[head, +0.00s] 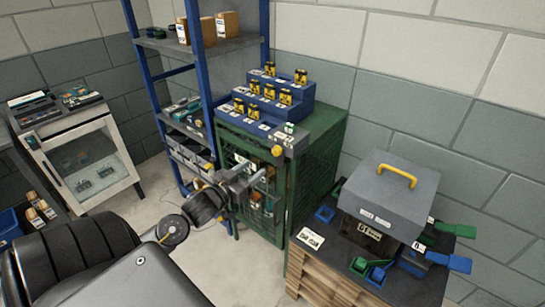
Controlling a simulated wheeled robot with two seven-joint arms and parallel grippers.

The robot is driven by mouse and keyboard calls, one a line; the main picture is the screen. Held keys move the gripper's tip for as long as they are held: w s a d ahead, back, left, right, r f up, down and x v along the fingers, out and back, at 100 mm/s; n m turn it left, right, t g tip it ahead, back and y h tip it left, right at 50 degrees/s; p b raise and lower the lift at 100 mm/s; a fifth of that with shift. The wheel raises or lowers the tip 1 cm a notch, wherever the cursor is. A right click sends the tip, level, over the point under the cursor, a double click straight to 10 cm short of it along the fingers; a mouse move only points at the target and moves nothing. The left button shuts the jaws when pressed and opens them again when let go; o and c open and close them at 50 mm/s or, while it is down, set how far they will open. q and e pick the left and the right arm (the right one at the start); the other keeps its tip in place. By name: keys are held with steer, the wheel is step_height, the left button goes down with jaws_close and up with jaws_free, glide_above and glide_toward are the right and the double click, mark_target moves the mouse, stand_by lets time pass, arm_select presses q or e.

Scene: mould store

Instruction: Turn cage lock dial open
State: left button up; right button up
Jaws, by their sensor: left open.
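The green mesh cage (318,165) stands in the middle against the block wall. A grey box (291,142) sits at its top front edge, with a small round orange knob (277,151) on its face. This looks like the lock dial, but its markings are too small to read. My left gripper (258,180) is open in front of the cage door, just below and left of the knob, and apart from it. The gripper hides part of the door, and I cannot tell whether its tips touch the mesh. My right gripper is out of view.
Blue steps (290,113) with several yellow-and-black tins stand on the cage. A blue-framed shelf rack (202,50) is close on its left. A white glass-door cabinet (131,180) is far left.

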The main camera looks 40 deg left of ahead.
mark_target(275, 153)
arm_select(q)
steer(key=w+p, duration=0.2)
steer(key=w, duration=0.8)
steer(key=shift+a, duration=0.15)
steer(key=shift+w, duration=0.45)
jaws_close()
